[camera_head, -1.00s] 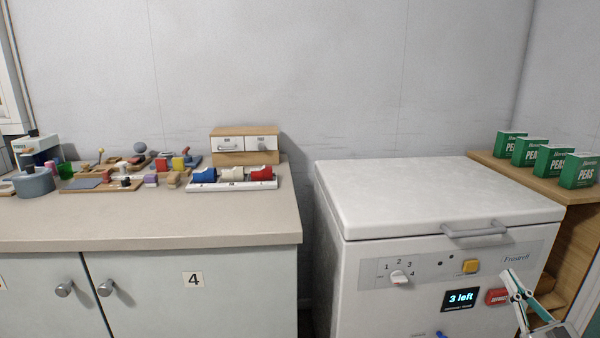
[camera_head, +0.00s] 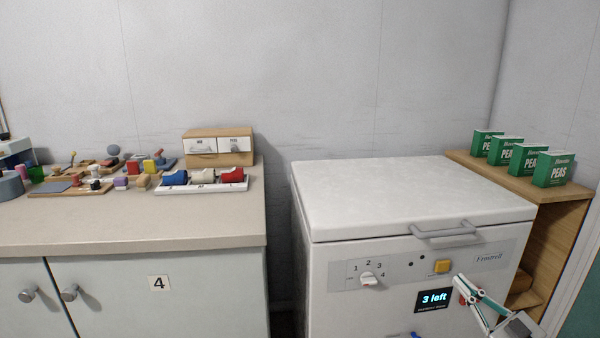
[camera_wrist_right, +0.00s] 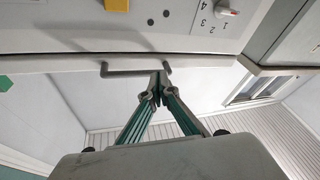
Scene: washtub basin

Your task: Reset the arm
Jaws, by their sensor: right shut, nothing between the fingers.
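My right gripper (camera_head: 462,283) is at the lower right of the head view, in front of the white chest freezer (camera_head: 410,195). Its green-and-grey fingers are shut and empty, and they cover part of the red button beside the "3 left" display (camera_head: 434,299). In the right wrist view the fingertips (camera_wrist_right: 155,90) meet just below the freezer's lid handle (camera_wrist_right: 120,72). I cannot tell if they touch it. The freezer lid is closed. My left gripper is not in view.
A counter (camera_head: 130,225) with small toys, coloured rolls and a small drawer box (camera_head: 218,147) stands at the left. A gap separates it from the freezer. Several green pea boxes (camera_head: 553,170) stand on a wooden shelf (camera_head: 520,181) at the right.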

